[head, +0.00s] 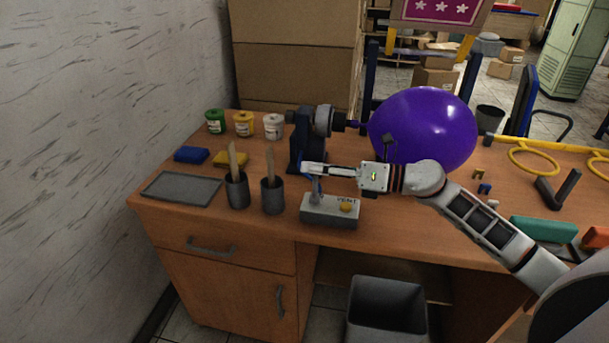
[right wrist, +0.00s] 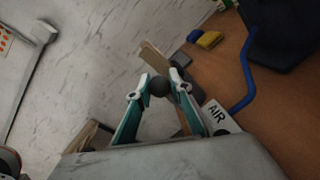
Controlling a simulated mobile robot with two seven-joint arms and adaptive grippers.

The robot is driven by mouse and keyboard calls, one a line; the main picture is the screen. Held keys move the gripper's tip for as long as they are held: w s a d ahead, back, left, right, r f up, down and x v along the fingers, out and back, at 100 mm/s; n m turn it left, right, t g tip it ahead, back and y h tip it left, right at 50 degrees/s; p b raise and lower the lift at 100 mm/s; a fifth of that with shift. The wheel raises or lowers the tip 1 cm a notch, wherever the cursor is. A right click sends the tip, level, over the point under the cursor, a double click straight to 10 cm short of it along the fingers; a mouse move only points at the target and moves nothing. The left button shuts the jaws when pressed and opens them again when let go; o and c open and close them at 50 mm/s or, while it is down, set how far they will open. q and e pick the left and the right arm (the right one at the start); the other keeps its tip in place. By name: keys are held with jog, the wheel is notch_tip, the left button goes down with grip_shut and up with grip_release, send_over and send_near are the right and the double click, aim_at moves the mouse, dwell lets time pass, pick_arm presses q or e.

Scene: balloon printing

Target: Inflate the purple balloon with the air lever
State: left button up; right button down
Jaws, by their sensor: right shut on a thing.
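The purple balloon (head: 424,128) is large and round. It sits at the nozzle of the dark pump stand (head: 308,140) at the back of the desk. The grey air box (head: 329,211) stands near the desk's front edge, with a yellow button marked VENT. My right gripper (head: 308,169) reaches in from the right above this box. In the right wrist view its fingers (right wrist: 160,84) are shut on a dark round knob (right wrist: 159,87), the air lever's end. The plate marked AIR (right wrist: 219,117) shows beside it. My left gripper is not in view.
Two dark cups (head: 237,191) with wooden sticks stand left of the box. Paint jars (head: 244,124), a blue sponge (head: 191,155), a yellow sponge and a grey tray (head: 182,189) lie farther left. A yellow ring (head: 533,161) is at the right. A bin (head: 387,308) stands below.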

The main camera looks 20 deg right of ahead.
jog(key=shift+w+d+f+m+g+p, duration=0.15)
jog(key=shift+w+d+f+m+p, duration=0.1)
jog(key=shift+w+d+m, duration=0.6)
jog(key=shift+w+d+f+m+g+p, duration=0.2)
jog(key=shift+w+m, duration=0.45)
jog(key=shift+m, duration=0.6)
jog(key=shift+f, duration=0.1)
jog(key=c, duration=1.8)
grip_release()
notch_tip(320, 180, up, 10)
jog(key=shift+r, duration=0.1)
jog(key=shift+c, duration=0.2)
